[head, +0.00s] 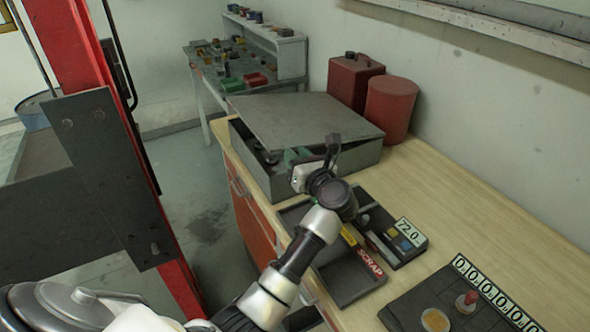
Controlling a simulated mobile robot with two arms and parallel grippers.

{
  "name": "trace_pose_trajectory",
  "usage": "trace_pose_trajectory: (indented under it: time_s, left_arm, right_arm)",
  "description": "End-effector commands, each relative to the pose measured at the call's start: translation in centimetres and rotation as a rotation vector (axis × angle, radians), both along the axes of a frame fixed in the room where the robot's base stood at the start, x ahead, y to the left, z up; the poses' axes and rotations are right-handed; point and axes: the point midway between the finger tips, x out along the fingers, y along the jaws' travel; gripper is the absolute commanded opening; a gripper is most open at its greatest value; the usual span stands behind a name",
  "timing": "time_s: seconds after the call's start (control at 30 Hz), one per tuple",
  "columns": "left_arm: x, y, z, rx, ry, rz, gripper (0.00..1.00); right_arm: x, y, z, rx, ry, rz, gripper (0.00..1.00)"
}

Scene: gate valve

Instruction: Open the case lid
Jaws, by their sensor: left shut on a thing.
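The case (365,158) is a grey box on the wooden bench. Its flat grey lid (300,115) is partly raised, with a dark gap under its left and near edges. Inside the gap, some dark items and a green one show in part. My left gripper (332,148) is at the near edge of the lid, shut on that edge; the exact contact is small and partly hidden by the hand. My right gripper is not in view.
A red canister (354,80) and a red cylinder (390,108) stand behind the case. In front are a SCRAP tray (345,280), a device reading 72.0 (408,240) and a counter panel (400,312). A red post (75,45) stands left. Bench space at right is bare.

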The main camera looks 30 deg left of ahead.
Motion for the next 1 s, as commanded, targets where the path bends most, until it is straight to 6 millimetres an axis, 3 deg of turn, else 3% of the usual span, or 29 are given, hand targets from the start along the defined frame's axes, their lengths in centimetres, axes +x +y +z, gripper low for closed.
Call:
trace_pose_trajectory:
  time_s: [0.03,0.2,0.43,0.7,1.0]
  left_arm:
    - [0.3,-0.2,1.9,0.010,0.017,-0.001,0.00]
    - [1.4,-0.9,6.3,0.074,0.124,-0.004,0.00]
    - [3.3,-2.0,10.6,0.155,0.257,-0.005,0.00]
    - [4.8,-2.9,13.0,0.211,0.348,-0.003,0.00]
    - [5.3,-3.1,13.5,0.225,0.372,-0.004,0.00]
  right_arm:
    - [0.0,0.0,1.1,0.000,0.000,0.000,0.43]
    - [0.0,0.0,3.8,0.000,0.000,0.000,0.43]
    - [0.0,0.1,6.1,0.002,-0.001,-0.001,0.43]
    - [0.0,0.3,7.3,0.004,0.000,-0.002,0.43]
    - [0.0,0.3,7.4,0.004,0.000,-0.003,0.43]
